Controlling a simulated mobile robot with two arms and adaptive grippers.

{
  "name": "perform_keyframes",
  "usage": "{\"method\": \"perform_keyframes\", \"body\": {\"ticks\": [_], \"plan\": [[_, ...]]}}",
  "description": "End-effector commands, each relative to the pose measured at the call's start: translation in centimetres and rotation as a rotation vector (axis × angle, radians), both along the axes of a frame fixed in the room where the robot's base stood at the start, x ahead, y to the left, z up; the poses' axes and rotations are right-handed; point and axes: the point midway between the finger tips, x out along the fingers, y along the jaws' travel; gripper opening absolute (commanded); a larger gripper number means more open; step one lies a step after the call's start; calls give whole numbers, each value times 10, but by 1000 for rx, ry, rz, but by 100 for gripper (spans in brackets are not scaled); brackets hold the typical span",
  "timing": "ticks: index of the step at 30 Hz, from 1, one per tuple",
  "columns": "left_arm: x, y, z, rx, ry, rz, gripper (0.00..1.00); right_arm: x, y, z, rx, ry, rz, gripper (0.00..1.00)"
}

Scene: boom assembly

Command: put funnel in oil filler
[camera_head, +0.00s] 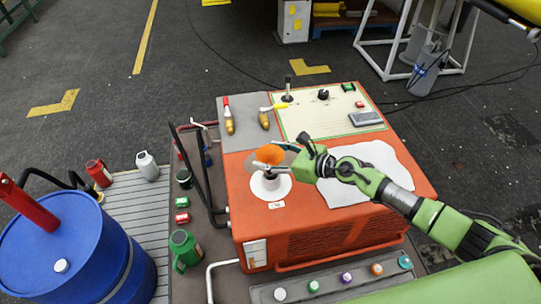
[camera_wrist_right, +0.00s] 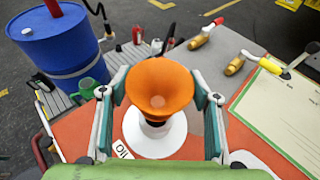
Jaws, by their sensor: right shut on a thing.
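An orange funnel (camera_head: 270,155) stands upright over the white oil filler (camera_head: 265,185) on top of the orange machine. In the right wrist view the funnel (camera_wrist_right: 160,88) shows its wide mouth, and its lower end meets the white filler neck (camera_wrist_right: 155,128); how deep it sits is hidden. A white round plate and an "OIL" label (camera_wrist_right: 122,149) surround the filler. My right gripper (camera_head: 268,162) has its fingers on both sides of the funnel and is shut on it. My left gripper is not in view.
A blue drum (camera_head: 75,250) and a green can (camera_head: 184,250) stand at left. Several coloured caps line the front ledge.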

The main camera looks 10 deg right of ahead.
Motion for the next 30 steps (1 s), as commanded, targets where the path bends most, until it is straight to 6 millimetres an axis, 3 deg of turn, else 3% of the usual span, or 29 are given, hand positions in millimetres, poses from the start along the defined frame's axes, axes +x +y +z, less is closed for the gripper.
{"method": "perform_keyframes", "body": {"ticks": [12,13,14,25,30], "plan": [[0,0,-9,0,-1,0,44,0,0,-10,0,0,0,35],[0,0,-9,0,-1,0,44,0,0,-10,0,0,0,64],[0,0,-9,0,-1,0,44,0,0,-10,0,0,0,72],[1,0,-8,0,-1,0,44,0,0,-8,0,0,0,73],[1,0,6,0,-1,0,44,0,0,7,1,-1,0,73]]}}
